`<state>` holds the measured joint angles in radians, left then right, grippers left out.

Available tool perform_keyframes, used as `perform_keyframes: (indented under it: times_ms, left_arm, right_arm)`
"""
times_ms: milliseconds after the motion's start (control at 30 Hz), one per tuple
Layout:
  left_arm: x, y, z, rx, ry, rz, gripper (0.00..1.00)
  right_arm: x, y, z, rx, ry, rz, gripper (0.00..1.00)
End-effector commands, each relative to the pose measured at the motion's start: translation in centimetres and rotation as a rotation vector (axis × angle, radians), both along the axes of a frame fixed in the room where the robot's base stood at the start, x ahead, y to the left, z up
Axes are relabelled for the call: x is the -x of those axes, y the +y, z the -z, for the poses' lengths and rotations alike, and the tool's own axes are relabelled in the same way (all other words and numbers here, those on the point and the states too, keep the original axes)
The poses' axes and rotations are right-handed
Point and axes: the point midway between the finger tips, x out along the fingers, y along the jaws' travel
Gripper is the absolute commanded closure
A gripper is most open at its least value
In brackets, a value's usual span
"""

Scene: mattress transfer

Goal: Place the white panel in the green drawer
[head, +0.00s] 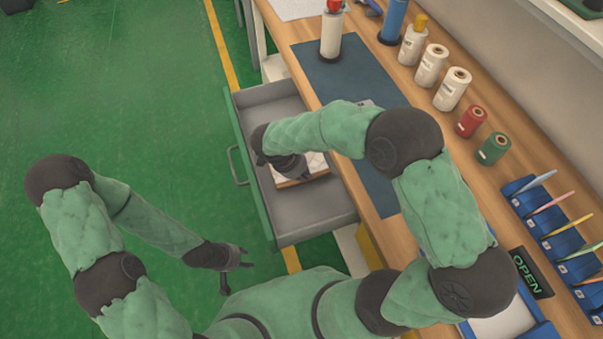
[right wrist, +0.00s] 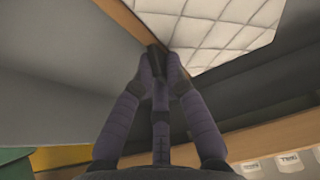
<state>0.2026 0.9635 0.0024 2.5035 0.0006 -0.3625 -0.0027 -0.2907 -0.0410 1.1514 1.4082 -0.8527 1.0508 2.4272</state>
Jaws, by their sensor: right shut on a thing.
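The white quilted panel (head: 314,167) has a wooden edge and lies within the open green drawer's outline in the head view. My right gripper (head: 292,170) is over the drawer. In the right wrist view its fingers (right wrist: 162,62) are closed on the wooden edge of the panel (right wrist: 215,30). My arm hides part of the panel, and I cannot tell if it touches the drawer floor. The green drawer (head: 247,165) is pulled out, with a grey inside. My left gripper (head: 236,270) is open and empty, low over the green floor, left of the drawer.
The wooden bench (head: 400,85) runs along the right with a dark mat (head: 345,75), several thread spools, a red spool (head: 471,121) and a green spool (head: 494,149). Blue bins (head: 560,245) and an OPEN sign (head: 530,272) stand nearer. The floor at left is clear.

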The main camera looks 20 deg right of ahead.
Motion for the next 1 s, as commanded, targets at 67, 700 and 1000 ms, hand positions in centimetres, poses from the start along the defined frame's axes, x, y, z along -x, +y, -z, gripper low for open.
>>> perform_keyframes:
  times_ms: [67,700,1000]
  left_arm:
    - [0.00,0.00,0.72,0.000,0.000,0.000,0.60]
    - [0.01,0.00,1.16,0.000,0.000,0.000,0.60]
    - [0.00,0.00,1.11,0.000,0.000,0.000,0.60]
  right_arm:
    - [-0.79,0.02,1.09,0.000,0.001,0.001,1.00]
    - [-1.36,0.06,1.71,0.000,0.001,0.000,0.63]
    - [-1.36,0.06,1.68,0.000,0.001,0.000,0.63]
